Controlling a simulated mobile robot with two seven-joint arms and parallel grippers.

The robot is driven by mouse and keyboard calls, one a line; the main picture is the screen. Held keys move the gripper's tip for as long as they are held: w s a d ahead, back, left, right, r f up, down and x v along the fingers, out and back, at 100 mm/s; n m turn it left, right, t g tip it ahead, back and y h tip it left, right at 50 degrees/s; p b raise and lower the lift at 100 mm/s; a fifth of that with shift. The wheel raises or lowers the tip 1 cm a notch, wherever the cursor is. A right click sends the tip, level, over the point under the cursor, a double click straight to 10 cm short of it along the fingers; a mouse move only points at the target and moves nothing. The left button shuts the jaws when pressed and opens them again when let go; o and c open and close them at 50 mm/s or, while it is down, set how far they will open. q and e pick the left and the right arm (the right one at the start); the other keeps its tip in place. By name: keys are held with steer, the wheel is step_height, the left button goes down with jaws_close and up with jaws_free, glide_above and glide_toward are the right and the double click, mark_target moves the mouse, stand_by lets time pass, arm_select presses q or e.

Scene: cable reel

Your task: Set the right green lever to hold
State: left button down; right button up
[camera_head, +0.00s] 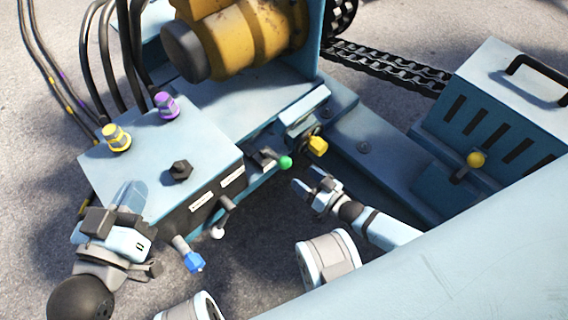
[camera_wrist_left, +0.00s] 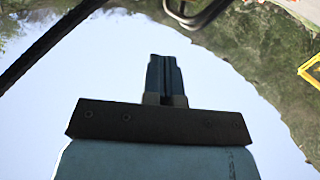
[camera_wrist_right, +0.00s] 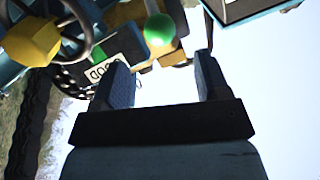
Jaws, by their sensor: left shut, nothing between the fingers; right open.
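The green-knobbed lever (camera_head: 285,162) sticks out of the front of the blue machine, near the middle of the head view. Its green ball (camera_wrist_right: 160,28) also shows in the right wrist view, beyond the fingertips and beside a white label with dark letters (camera_wrist_right: 103,70). My right gripper (camera_head: 306,178) is open and empty, a little below and right of the green knob, apart from it. Its fingers (camera_wrist_right: 163,75) point toward the knob. My left gripper (camera_head: 131,194) is shut and empty, at the left by the control box. Its closed fingers show in the left wrist view (camera_wrist_left: 164,75). I see only one green knob.
A yellow knob (camera_head: 317,146) sits close right of the green one. A yellow-balled lever (camera_head: 476,159) stands further right.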

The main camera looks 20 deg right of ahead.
mark_target(285, 161)
steer(key=b+x, duration=0.2)
steer(key=x, duration=0.6)
steer(key=shift+b, duration=0.3)
arm_select(q)
steer(key=shift+w+a+r+m+t, duration=0.1)
steer(key=shift+w+a+m+t, duration=0.2)
steer(key=shift+w+m, duration=0.2)
steer(key=shift+w+a+r+m+t, duration=0.1)
steer(key=shift+w+a+m+t, duration=0.1)
steer(key=shift+w+m+t, duration=0.3)
arm_select(e)
steer(key=shift+w, duration=0.15)
arm_select(q)
steer(key=shift+s+g+h, duration=0.1)
steer(key=shift+g+h, duration=0.2)
